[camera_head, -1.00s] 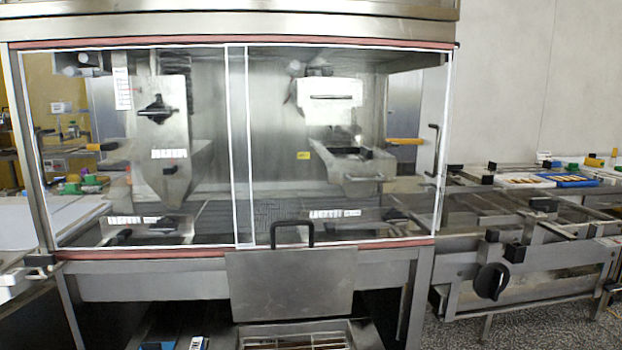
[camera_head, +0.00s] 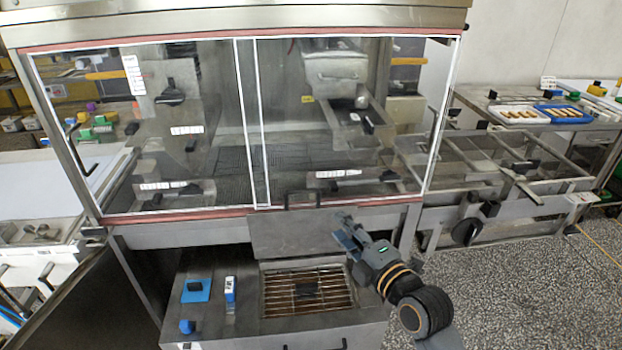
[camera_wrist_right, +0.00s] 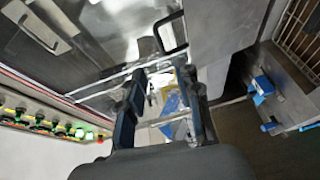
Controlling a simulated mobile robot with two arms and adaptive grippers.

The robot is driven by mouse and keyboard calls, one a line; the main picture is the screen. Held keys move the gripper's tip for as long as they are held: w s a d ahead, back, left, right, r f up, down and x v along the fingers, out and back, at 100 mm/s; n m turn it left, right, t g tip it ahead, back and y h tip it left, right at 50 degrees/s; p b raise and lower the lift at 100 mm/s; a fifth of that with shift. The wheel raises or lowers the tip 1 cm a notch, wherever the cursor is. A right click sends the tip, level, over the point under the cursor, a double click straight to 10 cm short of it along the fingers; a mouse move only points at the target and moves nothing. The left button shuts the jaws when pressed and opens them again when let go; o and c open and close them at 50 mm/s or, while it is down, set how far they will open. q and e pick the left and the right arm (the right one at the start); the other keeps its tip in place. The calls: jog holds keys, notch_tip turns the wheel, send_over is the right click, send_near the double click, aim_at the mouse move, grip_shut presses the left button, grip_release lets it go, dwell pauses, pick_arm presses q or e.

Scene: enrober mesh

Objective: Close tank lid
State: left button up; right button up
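The tank lid (camera_head: 290,236) is a flat grey metal plate standing upright behind the open tank (camera_head: 262,325). Its dark handle (camera_head: 302,199) is at the lid's top edge. The tank opening shows a wire grate (camera_head: 305,292). My right gripper (camera_head: 345,230) is just right of the lid, apart from the handle. In the right wrist view, its two fingers (camera_wrist_right: 160,98) are spread with nothing gripped. The lid (camera_wrist_right: 215,35) and its handle (camera_wrist_right: 172,34) show beyond them there. My left gripper is not in view.
A glazed enclosure (camera_head: 340,120) stands directly behind the lid. A blue pad (camera_head: 196,290) and a blue-white box (camera_head: 230,288) lie on the tank top left of the grate. A metal conveyor frame (camera_head: 500,165) stands at right. Speckled floor (camera_head: 540,290) is clear at lower right.

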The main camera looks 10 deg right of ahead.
aim_at(307, 192)
jog(key=p+x, duration=0.2)
jog(key=x, duration=1.2)
jog(key=shift+r, duration=0.1)
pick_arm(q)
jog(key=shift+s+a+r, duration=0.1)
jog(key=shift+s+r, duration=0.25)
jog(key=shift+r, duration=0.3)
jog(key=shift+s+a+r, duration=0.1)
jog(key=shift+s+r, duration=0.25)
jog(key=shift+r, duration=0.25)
pick_arm(e)
grip_shut()
